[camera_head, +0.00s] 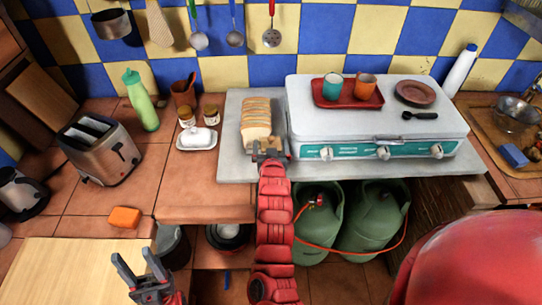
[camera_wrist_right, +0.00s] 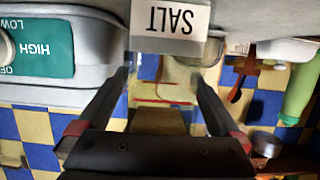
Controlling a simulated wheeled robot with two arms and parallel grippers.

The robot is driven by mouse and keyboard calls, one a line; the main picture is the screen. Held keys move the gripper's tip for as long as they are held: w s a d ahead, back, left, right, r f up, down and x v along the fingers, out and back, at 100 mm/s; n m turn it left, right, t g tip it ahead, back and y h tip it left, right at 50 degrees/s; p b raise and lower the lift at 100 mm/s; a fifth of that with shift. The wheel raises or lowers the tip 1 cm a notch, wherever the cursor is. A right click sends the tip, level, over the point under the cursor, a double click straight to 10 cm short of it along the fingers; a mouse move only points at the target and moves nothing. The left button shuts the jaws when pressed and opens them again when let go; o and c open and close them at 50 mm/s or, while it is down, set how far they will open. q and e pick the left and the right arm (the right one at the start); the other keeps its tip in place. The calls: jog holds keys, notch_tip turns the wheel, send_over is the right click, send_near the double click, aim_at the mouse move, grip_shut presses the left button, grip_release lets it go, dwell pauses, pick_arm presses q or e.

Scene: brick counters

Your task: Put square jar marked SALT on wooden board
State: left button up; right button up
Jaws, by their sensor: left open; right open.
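The jar marked SALT (camera_wrist_right: 170,18) shows in the right wrist view as a white label with upside-down black letters, at the top, just beyond my right fingertips. In the head view I cannot make it out; my right gripper (camera_head: 267,153) covers that spot in front of the bread. In the right wrist view the right gripper (camera_wrist_right: 162,72) is open, its fingers pointing towards the jar; contact cannot be told. A pale wooden board (camera_head: 70,272) lies at lower left in the head view. My left gripper (camera_head: 143,272) is open and empty beside its right edge.
Sliced bread (camera_head: 256,112) stands on the grey slab left of the white stove (camera_head: 375,115). An orange sponge (camera_head: 125,217) lies behind the board. A toaster (camera_head: 100,150), green bottle (camera_head: 141,100) and butter dish (camera_head: 197,138) stand at left. The board's visible surface is clear.

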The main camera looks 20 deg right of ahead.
grip_shut()
dwell(0.6)
